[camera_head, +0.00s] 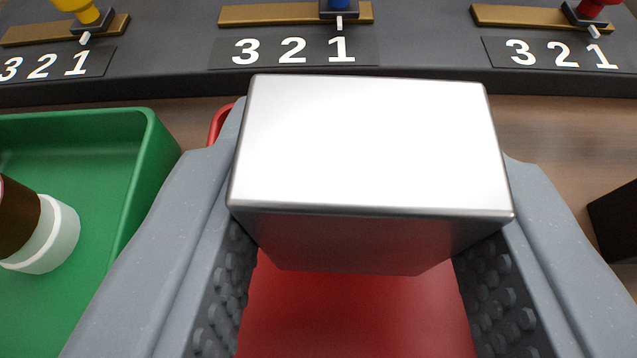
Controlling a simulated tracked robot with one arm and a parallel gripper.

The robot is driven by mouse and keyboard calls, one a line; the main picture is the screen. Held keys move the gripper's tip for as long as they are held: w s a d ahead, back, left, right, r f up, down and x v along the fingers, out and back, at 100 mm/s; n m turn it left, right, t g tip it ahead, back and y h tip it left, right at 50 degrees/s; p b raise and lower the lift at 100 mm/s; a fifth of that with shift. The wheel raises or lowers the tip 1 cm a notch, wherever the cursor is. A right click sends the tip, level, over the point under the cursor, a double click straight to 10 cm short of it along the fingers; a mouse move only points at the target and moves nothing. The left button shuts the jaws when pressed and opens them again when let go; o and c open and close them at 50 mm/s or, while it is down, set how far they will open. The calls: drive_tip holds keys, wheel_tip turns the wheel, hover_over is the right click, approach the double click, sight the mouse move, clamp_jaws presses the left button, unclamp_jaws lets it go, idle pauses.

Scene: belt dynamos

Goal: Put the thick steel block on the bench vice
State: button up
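The thick steel block (370,145) is a shiny silver block in the middle of the view. My gripper (372,215) has its two grey fingers on either side of the block, and they appear shut on it. The block is held above a red surface (355,315) that shows between the fingers. How high it is above that surface is hard to tell. I cannot make out the bench vice in this view.
A green tray (160,150) at left holds a brown and white cylindrical item (45,235). Behind is a dark panel with sliders, yellow (75,5), blue (338,5) and red (597,6), marked 3 2 1. A black object (615,220) stands at the right edge. Wooden tabletop (555,140) shows between.

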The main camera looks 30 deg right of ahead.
drive_tip(key=shift+f, duration=0.45)
drive_tip(key=shift+f, duration=0.15)
drive_tip(key=o, duration=1.3)
drive_tip(key=shift+c, duration=0.2)
drive_tip(key=shift+f+b, duration=0.15)
drive_tip(key=shift+b, duration=0.3)
drive_tip(key=p+v, duration=0.1)
drive_tip(key=v, duration=1.2)
drive_tip(key=shift+s+a+p, duration=0.2)
drive_tip(key=shift+a+p, duration=0.1)
drive_tip(key=shift+a, duration=0.1)
drive_tip(key=shift+r, duration=0.25)
